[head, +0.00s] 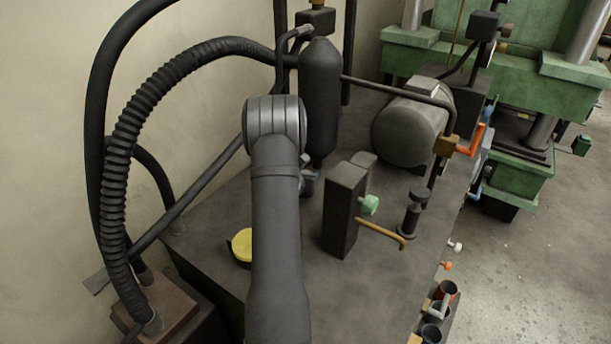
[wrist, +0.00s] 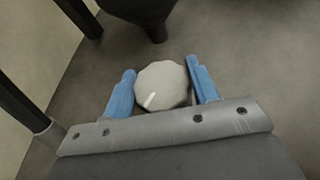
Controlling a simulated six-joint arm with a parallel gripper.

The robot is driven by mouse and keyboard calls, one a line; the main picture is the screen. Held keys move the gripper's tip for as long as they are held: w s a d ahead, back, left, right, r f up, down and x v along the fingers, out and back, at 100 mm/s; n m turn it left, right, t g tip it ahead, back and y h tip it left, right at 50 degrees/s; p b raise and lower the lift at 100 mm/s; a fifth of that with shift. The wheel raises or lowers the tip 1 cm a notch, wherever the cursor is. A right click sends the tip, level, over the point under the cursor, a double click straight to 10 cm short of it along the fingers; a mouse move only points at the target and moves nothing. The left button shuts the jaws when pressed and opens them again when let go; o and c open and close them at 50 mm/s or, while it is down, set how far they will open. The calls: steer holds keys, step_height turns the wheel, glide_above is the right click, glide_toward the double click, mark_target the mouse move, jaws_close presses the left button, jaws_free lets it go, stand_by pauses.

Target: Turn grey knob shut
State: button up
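The grey knob (wrist: 160,86) shows in the wrist view as a pale, many-sided cap with a white mark pointing to the lower left. My gripper (wrist: 161,66) has its two blue fingers on either side of the knob. The fingers stand apart, with a narrow gap at the right; whether the left finger touches the knob I cannot tell. In the head view my own arm hides the knob and most of the gripper.
A dark upright cylinder (head: 320,95) stands just behind my gripper. A dark block (head: 343,212) with a green knob (head: 370,204) and a brass lever (head: 381,232) is to the right. A yellow disc (head: 242,246) is left of my arm. Thick hoses (head: 118,150) run along the left.

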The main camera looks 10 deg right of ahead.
steer(key=c, duration=0.4)
steer(key=shift+a+m+g+h, duration=0.1)
steer(key=shift+m+g+h, duration=0.2)
steer(key=shift+m+h, duration=0.2)
steer(key=shift+m+g+h, duration=0.4)
steer(key=shift+m+h, duration=0.1)
steer(key=shift+m+g+h, duration=1.4)
steer(key=shift+m+g, duration=0.1)
steer(key=shift+m, duration=0.3)
steer(key=o, duration=1)
